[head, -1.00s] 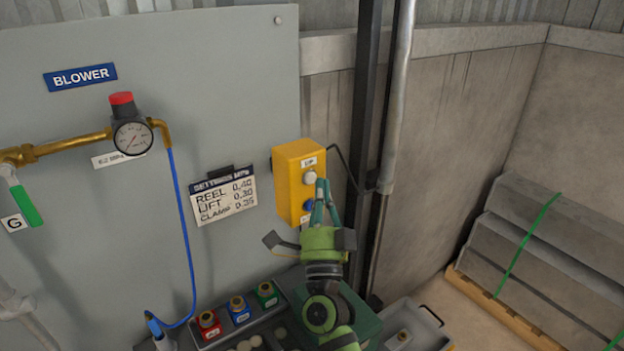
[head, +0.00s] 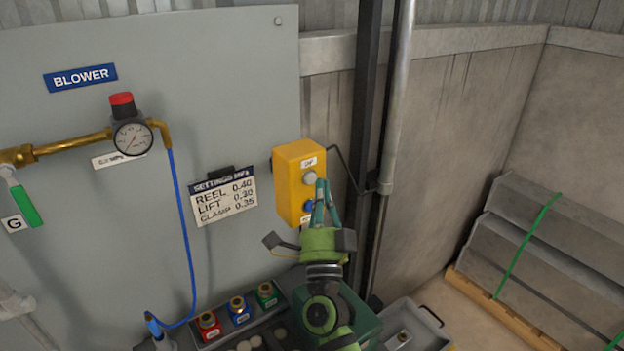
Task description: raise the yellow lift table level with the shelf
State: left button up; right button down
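A yellow control box (head: 291,185) is mounted at the right edge of the grey panel. It has a pale upper button (head: 309,178) with a small label above it, and a blue lower button (head: 308,205). My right gripper (head: 321,184) points up in front of the box's right side. Its teal fingers meet at the tips, with nothing seen between them. The tips appear just right of and slightly below the pale button; I cannot tell whether they touch the box. The yellow lift table and the shelf are not in view. My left gripper is not in view.
A settings card (head: 224,195) reads REEL 0.40, LIFT 0.30, CLAMP 0.35. A gauge (head: 132,137) with a red knob sits on brass pipe, and a blue hose (head: 185,235) hangs from it. Red, blue and green fittings (head: 238,309) stand below. A dark post (head: 366,120) rises right of the box.

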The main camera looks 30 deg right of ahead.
jog(key=shift+w, duration=0.15)
jog(key=shift+w, duration=0.3)
